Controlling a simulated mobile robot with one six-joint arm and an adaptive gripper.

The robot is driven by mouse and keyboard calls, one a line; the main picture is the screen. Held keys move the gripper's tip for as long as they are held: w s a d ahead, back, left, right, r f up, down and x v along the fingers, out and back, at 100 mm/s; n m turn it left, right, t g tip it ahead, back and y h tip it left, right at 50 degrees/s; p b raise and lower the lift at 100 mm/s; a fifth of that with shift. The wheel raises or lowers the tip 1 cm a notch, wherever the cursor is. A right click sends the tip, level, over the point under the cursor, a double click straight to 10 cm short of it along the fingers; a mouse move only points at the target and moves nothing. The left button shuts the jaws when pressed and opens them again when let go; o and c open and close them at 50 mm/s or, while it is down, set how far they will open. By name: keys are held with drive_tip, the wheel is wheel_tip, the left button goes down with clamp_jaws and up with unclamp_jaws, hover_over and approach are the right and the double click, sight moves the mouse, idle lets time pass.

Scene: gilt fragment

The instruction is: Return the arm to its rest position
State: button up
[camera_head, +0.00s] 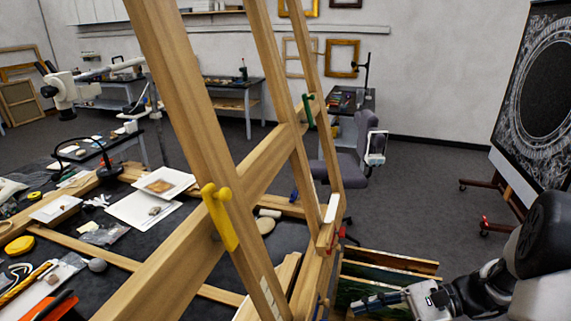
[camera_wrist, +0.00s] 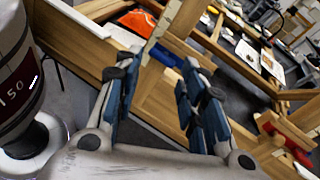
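My arm enters the head view from the lower right, with black and pale grey links. My gripper (camera_head: 368,303) is at the bottom, right of the wooden easel (camera_head: 185,120) and in front of some leaning framed boards (camera_head: 390,262). In the wrist view my gripper (camera_wrist: 163,80) has its two blue-padded fingers apart with nothing held between them. The easel's wooden beams (camera_wrist: 172,65) show beyond the fingers. Whether a finger touches a beam or a board cannot be told.
A dark worktable (camera_head: 100,257) with small trays and tools lies behind the easel at left. A grey office chair (camera_head: 352,160) stands beyond it. A dark round-patterned panel (camera_head: 541,85) stands on a stand at right. Open floor (camera_head: 430,190) lies between chair and panel.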

drive_tip(key=s+a+r+n+t+h+b, duration=0.1)
drive_tip(key=s+r+n+t+h+b, duration=0.1)
drive_tip(key=s+n+h, duration=0.5)
drive_tip(key=s+a+r+n+t+h+b, duration=0.2)
drive_tip(key=s+r+n+h+b, duration=0.1)
drive_tip(key=s+n+h, duration=0.4)
drive_tip(key=shift+s+a+r+n+t+b, duration=0.3)
drive_tip(key=shift+s+r+n, duration=0.15)
drive_tip(key=shift+n, duration=0.55)
drive_tip(key=shift+o, duration=0.3)
idle(1.0)
